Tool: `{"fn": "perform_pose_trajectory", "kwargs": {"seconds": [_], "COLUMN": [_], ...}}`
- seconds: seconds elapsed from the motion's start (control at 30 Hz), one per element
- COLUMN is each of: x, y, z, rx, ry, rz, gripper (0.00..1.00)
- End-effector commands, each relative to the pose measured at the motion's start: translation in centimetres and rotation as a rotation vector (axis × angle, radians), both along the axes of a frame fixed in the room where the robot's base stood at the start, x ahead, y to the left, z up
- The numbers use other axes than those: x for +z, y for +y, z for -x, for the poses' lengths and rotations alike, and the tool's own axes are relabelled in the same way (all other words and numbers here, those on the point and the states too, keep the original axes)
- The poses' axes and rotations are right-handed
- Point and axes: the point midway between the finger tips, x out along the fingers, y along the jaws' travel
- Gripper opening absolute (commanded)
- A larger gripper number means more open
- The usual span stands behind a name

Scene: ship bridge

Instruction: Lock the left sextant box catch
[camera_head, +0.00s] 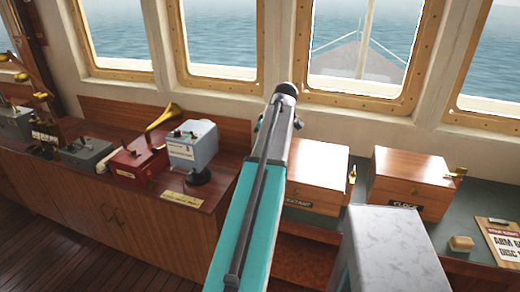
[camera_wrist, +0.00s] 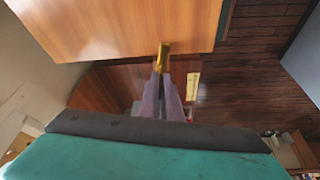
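Another brass catch (camera_head: 352,174) is on the box's right side.
A second wooden box, labelled clock (camera_head: 412,178), stands to the right, with a clipboard (camera_head: 502,240) beyond it. A grey-blue device (camera_head: 192,145), a red box (camera_head: 137,160) and a brass horn (camera_head: 163,117) stand on the counter to the left. Windows rise behind.

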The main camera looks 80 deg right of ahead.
Motion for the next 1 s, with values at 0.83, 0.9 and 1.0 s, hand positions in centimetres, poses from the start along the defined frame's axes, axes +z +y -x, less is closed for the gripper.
{"fn": "perform_pose_trajectory", "kwargs": {"seconds": [0.83,0.9,1.0], "x": [0.04,0.05,0.03], "y": [-0.22,-0.22,-0.21], "z": [0.08,0.07,0.07], "rx": [0.266,0.266,0.266], "ry": [0.001,0.001,0.001], "rz": [0.002,0.002,0.002], "gripper": [0.00,0.00,0.15]}}
